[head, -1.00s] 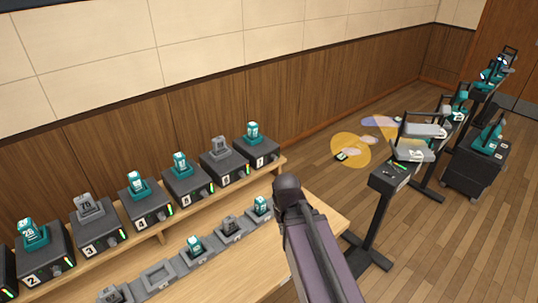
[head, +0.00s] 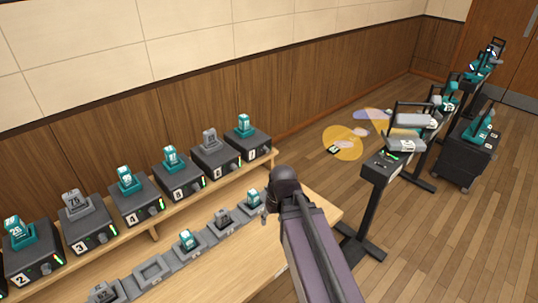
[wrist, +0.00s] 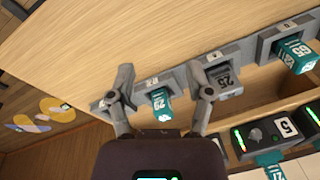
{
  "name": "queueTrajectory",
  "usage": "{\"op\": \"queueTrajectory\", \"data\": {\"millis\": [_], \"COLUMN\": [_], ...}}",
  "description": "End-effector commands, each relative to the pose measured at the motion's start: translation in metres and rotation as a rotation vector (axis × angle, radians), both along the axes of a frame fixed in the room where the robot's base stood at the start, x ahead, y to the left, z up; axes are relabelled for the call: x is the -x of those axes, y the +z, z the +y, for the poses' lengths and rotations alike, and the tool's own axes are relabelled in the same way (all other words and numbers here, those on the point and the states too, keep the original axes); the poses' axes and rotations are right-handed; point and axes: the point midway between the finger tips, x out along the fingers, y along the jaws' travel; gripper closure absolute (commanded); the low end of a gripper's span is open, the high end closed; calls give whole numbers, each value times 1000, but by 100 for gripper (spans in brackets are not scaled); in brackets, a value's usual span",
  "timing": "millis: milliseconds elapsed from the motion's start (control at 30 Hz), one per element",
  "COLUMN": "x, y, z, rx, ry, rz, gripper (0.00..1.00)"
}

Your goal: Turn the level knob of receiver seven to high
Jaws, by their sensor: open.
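Receiver seven (head: 240,143) is a black box at the right end of the row on the wooden shelf, with a teal device standing on top. Its level knob (head: 262,153) shows only as a small shape on its front, beside a lit green strip; its setting is too small to tell. My gripper (wrist: 163,80) is open and empty above the front table. In the wrist view its fingers spread around a teal pack in a grey slot, apart from it as far as I can see. Receiver seven is not visible in the wrist view.
Receiver five (wrist: 265,132) with its knob is at the lower right of the wrist view. A row of grey slots (head: 152,271), some holding packs, runs along the table (head: 245,262). A black stand (head: 372,195) is to the right.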

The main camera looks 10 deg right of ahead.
Motion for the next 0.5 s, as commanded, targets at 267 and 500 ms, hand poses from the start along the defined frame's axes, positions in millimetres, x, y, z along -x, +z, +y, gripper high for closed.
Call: {"op": "queueTrajectory", "data": {"millis": [267, 500], "x": [-59, -113], "y": [-29, -31], "z": [8, 0], "rx": [-254, -415], "ry": [180, 292], "rz": [-243, -552], "gripper": [34, 34]}}
